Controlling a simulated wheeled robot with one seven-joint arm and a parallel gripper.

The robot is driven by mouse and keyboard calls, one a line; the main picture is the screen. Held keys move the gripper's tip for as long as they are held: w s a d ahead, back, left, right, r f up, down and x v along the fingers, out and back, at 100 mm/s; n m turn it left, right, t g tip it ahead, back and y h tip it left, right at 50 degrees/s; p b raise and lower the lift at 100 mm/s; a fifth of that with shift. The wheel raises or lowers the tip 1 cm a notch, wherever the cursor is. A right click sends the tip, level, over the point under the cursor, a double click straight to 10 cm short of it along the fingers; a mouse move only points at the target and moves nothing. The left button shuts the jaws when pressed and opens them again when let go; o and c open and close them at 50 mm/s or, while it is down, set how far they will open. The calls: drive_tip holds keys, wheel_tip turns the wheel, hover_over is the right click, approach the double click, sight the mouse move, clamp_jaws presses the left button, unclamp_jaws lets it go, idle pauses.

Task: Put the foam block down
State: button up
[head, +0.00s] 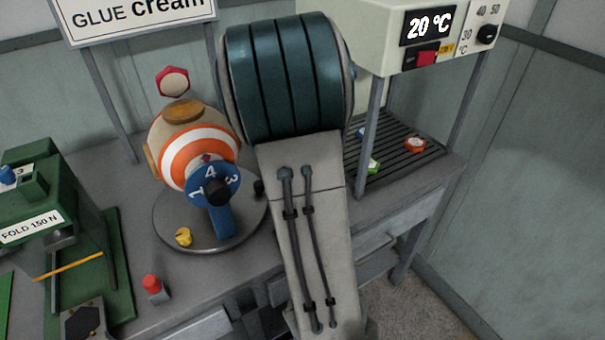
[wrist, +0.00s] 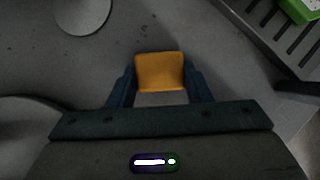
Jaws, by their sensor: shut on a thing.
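The foam block (wrist: 160,72) is a yellow-orange block, seen in the wrist view between the two blue fingers of my gripper (wrist: 160,88). The fingers are shut on it from left and right. The grey bench top (wrist: 110,60) shows below and around it. I cannot tell whether the block touches the bench or hangs above it. In the head view my own arm hides the block and the gripper.
A round-based stand with an orange and white ball (head: 198,158) is left of my arm. A slatted rack (head: 398,140) under the 20 °C unit (head: 428,30) is to the right. A green press (head: 60,220) stands at far left, a red-topped peg (head: 154,288) near it.

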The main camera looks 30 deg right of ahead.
drive_tip(key=o, duration=0.5)
drive_tip(key=shift+f, duration=0.15)
drive_tip(key=shift+c, duration=0.2)
drive_tip(key=o, duration=0.4)
